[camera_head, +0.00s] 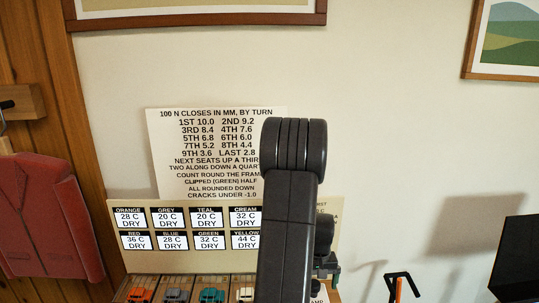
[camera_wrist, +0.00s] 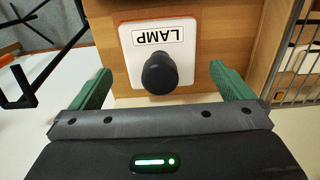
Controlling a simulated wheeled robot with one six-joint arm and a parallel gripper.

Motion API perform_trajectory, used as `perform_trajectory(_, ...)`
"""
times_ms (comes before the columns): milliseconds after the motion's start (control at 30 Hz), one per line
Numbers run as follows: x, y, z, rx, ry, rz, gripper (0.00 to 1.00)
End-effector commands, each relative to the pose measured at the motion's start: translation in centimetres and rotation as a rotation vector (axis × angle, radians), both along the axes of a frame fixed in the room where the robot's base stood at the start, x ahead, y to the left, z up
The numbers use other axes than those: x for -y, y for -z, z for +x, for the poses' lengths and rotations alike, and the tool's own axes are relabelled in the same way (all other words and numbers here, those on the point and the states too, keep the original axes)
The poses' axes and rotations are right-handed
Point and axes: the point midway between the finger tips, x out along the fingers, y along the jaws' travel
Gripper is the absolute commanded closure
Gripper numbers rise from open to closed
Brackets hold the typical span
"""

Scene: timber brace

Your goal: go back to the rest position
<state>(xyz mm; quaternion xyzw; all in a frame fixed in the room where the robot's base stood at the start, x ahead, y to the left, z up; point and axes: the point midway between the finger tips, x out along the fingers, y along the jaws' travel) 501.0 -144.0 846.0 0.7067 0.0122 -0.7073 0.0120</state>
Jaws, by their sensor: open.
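My gripper (camera_wrist: 160,69) is open in the wrist view, its two green fingers spread wide apart with nothing held between them. A black round knob (camera_wrist: 160,74) on a white plate labelled LAMP (camera_wrist: 184,33) shows between and beyond the fingers. I cannot tell how far the knob is from the fingertips. In the head view my dark arm rises in front of the wall, and the gripper is mostly hidden behind it.
Behind my arm are a printed sign (camera_head: 200,150) and a board of colour labels (camera_head: 160,262). A red jacket (camera_head: 45,220) hangs left. A dark screen-like box (camera_head: 518,260) stands right.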

Motion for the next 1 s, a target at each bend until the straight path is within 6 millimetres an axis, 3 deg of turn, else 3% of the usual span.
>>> perform_trajectory(300,0.0,5.4,0.0,0.0,0.0,0.0,0.0)
perform_trajectory(333,0.0,4.3,0.0,0.003,0.0,-0.001,0.0)
perform_trajectory(500,0.0,2.7,0.1,0.003,0.0,-0.001,0.0)
perform_trajectory(1000,0.0,2.0,0.0,0.0,0.0,0.0,0.0)
